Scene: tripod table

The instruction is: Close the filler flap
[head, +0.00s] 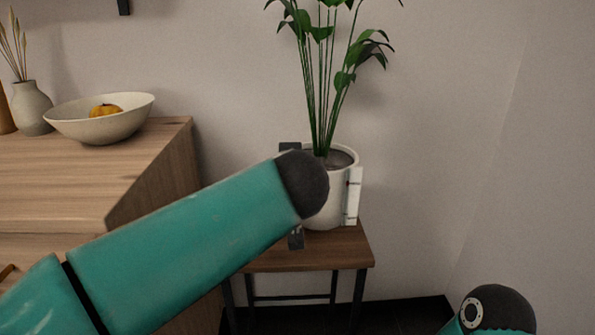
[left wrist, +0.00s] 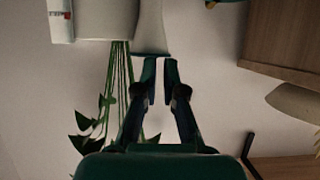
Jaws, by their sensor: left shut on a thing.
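In the head view the white plant pot (head: 334,210) stands on a small wooden table (head: 318,255), partly hidden by my left arm. A white upright piece (head: 353,195) is on its right side. I cannot make out the filler flap or its state. In the upside-down left wrist view the pot (left wrist: 107,20) is at top left, and the white piece (left wrist: 60,22) bears red marks. My left gripper (left wrist: 161,66) is shut on a pale flared thing (left wrist: 166,28) beside the pot; its full shape is cut off. My right gripper is outside both views.
A wooden cabinet (head: 150,170) at left carries a cream bowl (head: 85,123) with an orange fruit and a vase (head: 31,107). Tall plant stems (head: 322,90) rise from the pot. A bare wall (head: 440,130) is behind, with free room right of the table.

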